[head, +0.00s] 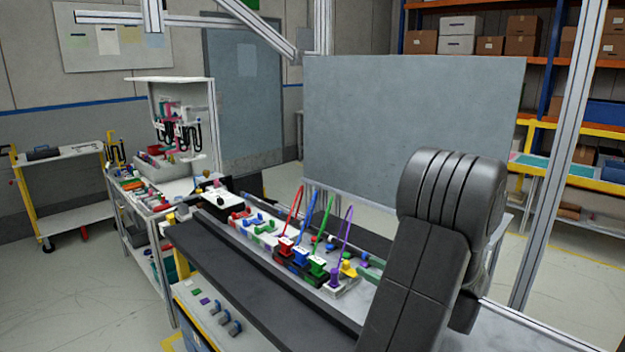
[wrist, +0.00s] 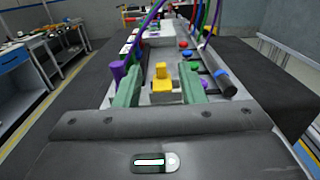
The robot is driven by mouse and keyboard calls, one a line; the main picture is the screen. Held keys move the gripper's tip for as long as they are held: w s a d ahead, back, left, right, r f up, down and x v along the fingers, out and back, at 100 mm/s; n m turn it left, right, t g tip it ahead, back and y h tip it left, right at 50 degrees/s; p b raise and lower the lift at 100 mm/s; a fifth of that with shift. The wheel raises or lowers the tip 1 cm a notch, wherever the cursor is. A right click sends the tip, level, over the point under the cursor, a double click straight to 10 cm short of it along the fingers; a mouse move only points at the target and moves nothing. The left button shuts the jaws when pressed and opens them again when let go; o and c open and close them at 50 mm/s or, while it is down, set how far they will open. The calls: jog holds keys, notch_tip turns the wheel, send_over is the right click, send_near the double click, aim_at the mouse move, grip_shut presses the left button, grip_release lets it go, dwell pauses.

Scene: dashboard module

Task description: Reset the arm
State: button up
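In the wrist view, my gripper (wrist: 160,88) shows two green fingers spread well apart. A yellow connector (wrist: 162,79) shows between them, apart from both; I see nothing held. The dashboard module (wrist: 158,98) lies beyond the fingers. A purple connector (head: 336,279) and a yellow one (head: 348,268) sit at the near end.
A grey panel (head: 410,125) stands behind the module. A cluttered side bench (head: 150,195) is at the left, with a cart (head: 65,165) farther left. A metal frame post (head: 560,150) stands at the right. Upright cables rise above the module; the floor at lower left is clear.

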jog(key=shift+v, duration=1.8)
